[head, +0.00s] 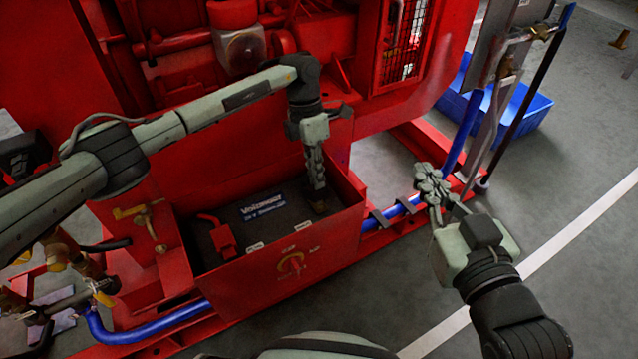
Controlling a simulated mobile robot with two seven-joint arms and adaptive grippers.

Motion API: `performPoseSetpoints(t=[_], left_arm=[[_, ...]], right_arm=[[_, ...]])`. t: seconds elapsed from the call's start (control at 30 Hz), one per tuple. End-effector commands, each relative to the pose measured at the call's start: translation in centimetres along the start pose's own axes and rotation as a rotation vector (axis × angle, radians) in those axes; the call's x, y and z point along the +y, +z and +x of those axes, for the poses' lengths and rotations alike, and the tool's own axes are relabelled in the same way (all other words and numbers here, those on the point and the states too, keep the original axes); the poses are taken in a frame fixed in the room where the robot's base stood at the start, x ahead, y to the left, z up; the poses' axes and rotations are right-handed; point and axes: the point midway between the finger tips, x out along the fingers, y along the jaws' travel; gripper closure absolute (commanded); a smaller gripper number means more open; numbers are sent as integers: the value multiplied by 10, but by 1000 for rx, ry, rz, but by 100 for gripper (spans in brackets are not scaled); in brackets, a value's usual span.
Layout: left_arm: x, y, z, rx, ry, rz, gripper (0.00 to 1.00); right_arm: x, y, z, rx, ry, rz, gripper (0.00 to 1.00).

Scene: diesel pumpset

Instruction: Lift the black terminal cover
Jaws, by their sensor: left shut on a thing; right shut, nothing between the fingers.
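A red open-topped box (345,228) holds a dark battery (285,224) with a "Voltmaster"-like label. My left gripper (319,200) reaches down into the right end of the box, its fingers shut on the small black terminal cover (322,208). The fingers hide most of the cover; I cannot tell whether it is clear of the battery. A red terminal cover (222,238) sits at the battery's left end. My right gripper (430,180) is shut and empty, to the right of the box above the blue hose.
The red pumpset (240,140) rises behind the box. A blue hose (400,210) runs along the red base frame. Brass valves (140,215) stand to the left. A blue crate (530,110) is at the back right. Grey floor (580,190) is open to the right.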

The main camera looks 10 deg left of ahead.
Motion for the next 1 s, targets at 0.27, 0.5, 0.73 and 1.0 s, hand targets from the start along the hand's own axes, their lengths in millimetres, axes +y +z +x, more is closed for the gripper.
performPoseSetpoints(t=[0.27, 0.5, 0.73, 1.0], left_arm=[[12, -3, 2, -1, 14, -14, 100], [12, -4, 4, 1, 13, -14, 100], [12, -4, 6, 3, 11, -14, 83], [11, -4, 4, 3, 11, -12, 75]], right_arm=[[-8, -18, 0, 92, -16, 13, 100], [-8, -19, 0, 98, -17, 14, 100], [-8, -19, 0, 98, -17, 13, 100], [-8, -19, 0, 98, -17, 13, 100]])
